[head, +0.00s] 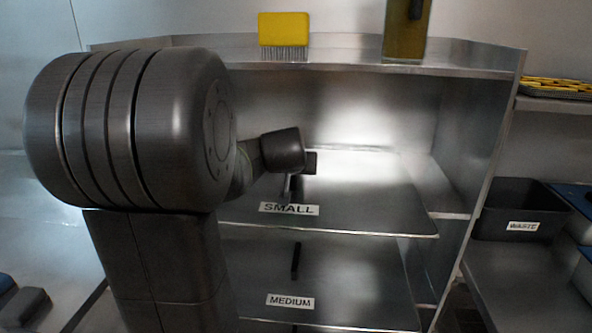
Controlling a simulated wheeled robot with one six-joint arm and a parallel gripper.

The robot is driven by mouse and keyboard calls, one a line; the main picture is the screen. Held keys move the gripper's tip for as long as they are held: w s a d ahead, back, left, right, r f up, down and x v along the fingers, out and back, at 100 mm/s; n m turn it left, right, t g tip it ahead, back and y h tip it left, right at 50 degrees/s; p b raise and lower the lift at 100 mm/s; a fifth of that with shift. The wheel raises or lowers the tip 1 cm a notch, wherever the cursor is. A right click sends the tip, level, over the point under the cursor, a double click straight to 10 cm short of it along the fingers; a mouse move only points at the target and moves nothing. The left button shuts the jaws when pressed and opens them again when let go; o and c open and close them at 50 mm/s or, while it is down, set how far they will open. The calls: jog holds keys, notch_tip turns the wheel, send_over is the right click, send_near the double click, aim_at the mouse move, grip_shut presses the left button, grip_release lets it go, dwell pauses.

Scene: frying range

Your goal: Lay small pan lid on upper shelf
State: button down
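A flat, shiny metal sheet (365,190) with a SMALL label at its front lies level at the upper shelf (448,203) of the steel rack. It looks like the small pan lid, but I cannot be sure. A dark bar, perhaps a handle, shows on it behind the label. My gripper (309,163) is low over the sheet's left part, close to this bar. My arm and wrist hide much of it. I cannot tell whether its fingers are open or shut, or whether they touch the bar.
Below is a similar sheet (358,275) labelled MEDIUM, with a dark bar. On the rack's top stand a yellow brush (284,29) and an amber container (406,38). At right are a dark WASTE bin (516,208) and a yellow-topped tray (556,88) on a ledge.

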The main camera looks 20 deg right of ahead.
jog(key=shift+s+f, duration=0.1)
jog(key=shift+f, duration=0.2)
jog(key=c, duration=1.3)
grip_release()
jog(key=shift+o, duration=1.1)
jog(key=shift+f, duration=0.2)
jog(key=shift+s, duration=0.1)
jog(key=shift+r, duration=0.1)
jog(key=shift+r+p, duration=2.55)
jog(key=shift+r, duration=1.15)
